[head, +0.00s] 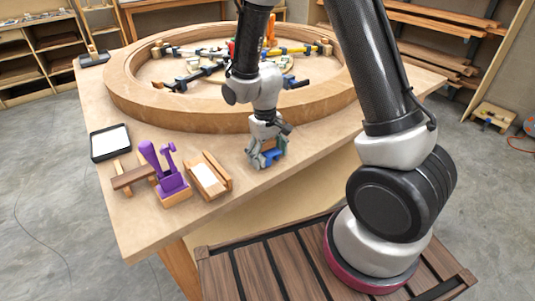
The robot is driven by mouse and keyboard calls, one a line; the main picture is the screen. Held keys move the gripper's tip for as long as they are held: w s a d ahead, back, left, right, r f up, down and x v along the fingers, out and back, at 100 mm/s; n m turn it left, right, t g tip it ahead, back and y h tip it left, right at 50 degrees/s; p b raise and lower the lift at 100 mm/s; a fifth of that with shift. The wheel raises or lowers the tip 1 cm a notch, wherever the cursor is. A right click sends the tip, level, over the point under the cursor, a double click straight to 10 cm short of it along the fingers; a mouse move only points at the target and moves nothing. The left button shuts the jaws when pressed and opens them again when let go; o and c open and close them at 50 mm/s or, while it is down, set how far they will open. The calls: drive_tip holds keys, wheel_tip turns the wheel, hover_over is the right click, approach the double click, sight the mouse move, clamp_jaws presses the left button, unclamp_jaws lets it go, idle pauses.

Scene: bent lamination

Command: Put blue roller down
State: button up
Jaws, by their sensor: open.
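The blue roller (271,156) is at the wooden table's front edge, right between the fingers of my gripper (266,158). Only a small blue part of it shows, and the fingers cover much of the rest. My gripper points down and is open around the roller. The roller seems to rest on the table (120,205), but its underside is hard to make out.
Left of my gripper are a wooden box with a white pad (209,176), a purple tool (165,172) on a wooden block, a small wooden piece (132,177) and a black tray (110,142). A large curved wooden ring (150,108) with several clamps fills the table behind.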

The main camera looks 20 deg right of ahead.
drive_tip(key=r, duration=1.2)
drive_tip(key=shift+w+a+r, duration=0.2)
drive_tip(key=shift+w, duration=0.1)
drive_tip(key=shift+d+r, duration=0.1)
drive_tip(key=shift+r, duration=0.5)
drive_tip(key=s+d+r+m+t, duration=0.2)
drive_tip(key=s+d+r, duration=0.4)
drive_tip(key=d+r, duration=0.3)
drive_tip(key=s+d+r+t, duration=0.1)
drive_tip(key=s+d+r, duration=0.2)
drive_tip(key=s, duration=0.3)
drive_tip(key=s+d+r+m+t, duration=0.1)
drive_tip(key=s+d+r, duration=0.2)
drive_tip(key=s, duration=0.3)
drive_tip(key=shift+s+r+m+t, duration=0.3)
drive_tip(key=shift+s+r, duration=0.1)
